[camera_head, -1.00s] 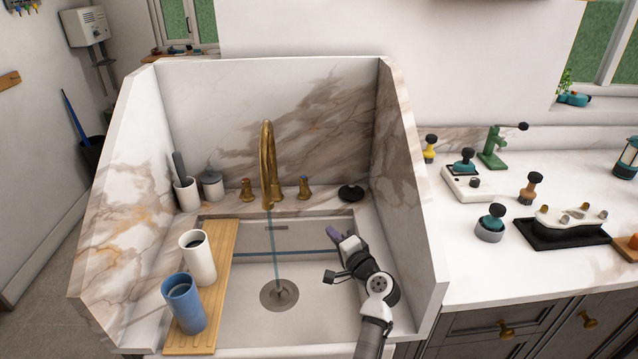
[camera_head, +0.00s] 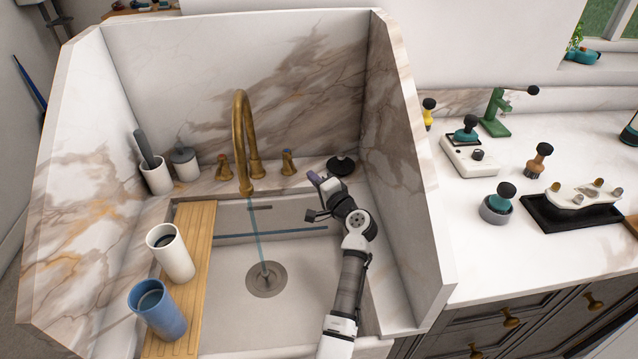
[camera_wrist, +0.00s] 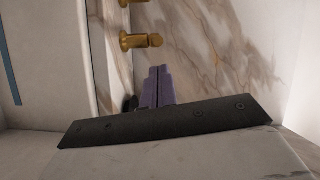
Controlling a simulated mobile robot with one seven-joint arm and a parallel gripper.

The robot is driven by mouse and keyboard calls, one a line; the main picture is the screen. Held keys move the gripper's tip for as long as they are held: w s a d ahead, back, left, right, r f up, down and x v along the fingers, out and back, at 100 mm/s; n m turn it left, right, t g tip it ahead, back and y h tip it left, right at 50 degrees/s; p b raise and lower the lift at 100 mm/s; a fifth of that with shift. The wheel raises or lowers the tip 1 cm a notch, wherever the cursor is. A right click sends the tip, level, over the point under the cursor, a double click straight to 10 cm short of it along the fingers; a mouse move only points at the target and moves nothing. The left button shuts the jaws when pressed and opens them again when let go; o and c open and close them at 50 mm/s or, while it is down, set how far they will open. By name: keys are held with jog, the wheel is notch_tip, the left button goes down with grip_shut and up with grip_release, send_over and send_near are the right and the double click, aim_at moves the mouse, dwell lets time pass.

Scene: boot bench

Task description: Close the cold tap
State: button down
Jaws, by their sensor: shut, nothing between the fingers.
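A brass faucet (camera_head: 240,140) stands at the back of the sink, with a thin blue stream (camera_head: 257,225) running from its spout to the drain. A brass handle (camera_head: 223,166) is to its left and another brass handle (camera_head: 288,162) to its right.
A black round stopper (camera_head: 341,166) sits on the ledge just behind my gripper. The marble side wall (camera_head: 400,150) rises close on the right. A wooden board (camera_head: 190,270) with a white cup (camera_head: 171,254) and a blue cup (camera_head: 158,312) lies along the left.

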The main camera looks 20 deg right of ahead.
aim_at(290, 162)
jog(key=w, duration=0.3)
jog(key=w+b, duration=0.1)
jog(key=w, duration=0.1)
jog(key=shift+w+a+f, duration=0.1)
jog(key=shift+w+a, duration=0.1)
jog(key=shift+a, duration=0.2)
jog(key=shift+f, duration=0.1)
